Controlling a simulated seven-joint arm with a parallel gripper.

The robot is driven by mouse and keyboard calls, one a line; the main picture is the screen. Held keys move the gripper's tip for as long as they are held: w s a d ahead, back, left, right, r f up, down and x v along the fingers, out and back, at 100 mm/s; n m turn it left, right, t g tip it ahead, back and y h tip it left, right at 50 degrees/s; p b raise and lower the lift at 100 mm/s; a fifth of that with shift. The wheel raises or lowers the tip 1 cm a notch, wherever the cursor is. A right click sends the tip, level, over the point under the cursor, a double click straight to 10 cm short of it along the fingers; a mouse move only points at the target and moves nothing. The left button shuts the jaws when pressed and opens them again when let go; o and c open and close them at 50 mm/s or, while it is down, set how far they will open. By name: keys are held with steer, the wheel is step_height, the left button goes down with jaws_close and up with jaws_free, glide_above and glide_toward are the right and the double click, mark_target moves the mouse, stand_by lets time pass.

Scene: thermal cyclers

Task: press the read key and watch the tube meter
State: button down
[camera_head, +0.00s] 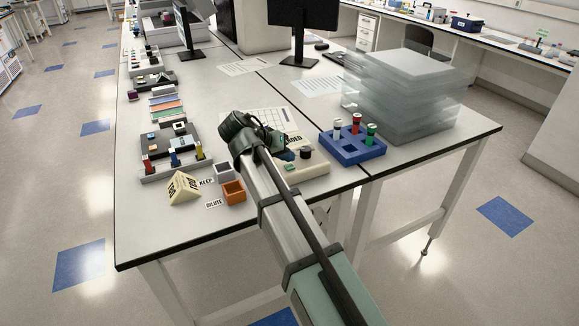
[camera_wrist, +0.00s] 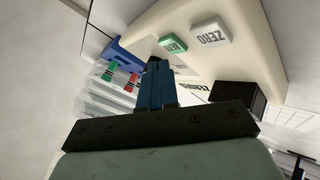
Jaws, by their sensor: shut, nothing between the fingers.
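The tube meter (camera_head: 312,168) is a low beige box near the front of the bench in the head view, partly hidden behind my arm. In the wrist view its casing (camera_wrist: 235,65) carries a green key (camera_wrist: 173,44), which looks like the read key, and a pale key marked ZERO (camera_wrist: 210,33). The green key also shows in the head view (camera_head: 290,167). My gripper (camera_wrist: 154,61) is shut and empty, its blue fingers close to the green key. I cannot tell whether they touch it. In the head view my gripper (camera_head: 285,155) is over the meter.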

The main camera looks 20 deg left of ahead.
mark_target(286, 167)
steer(key=shift+f, duration=0.25)
stand_by(0.4)
steer(key=shift+f, duration=0.2)
steer(key=shift+f, duration=0.35)
stand_by(1.0)
steer(key=shift+r, duration=0.8)
steer(key=shift+r, duration=2.5)
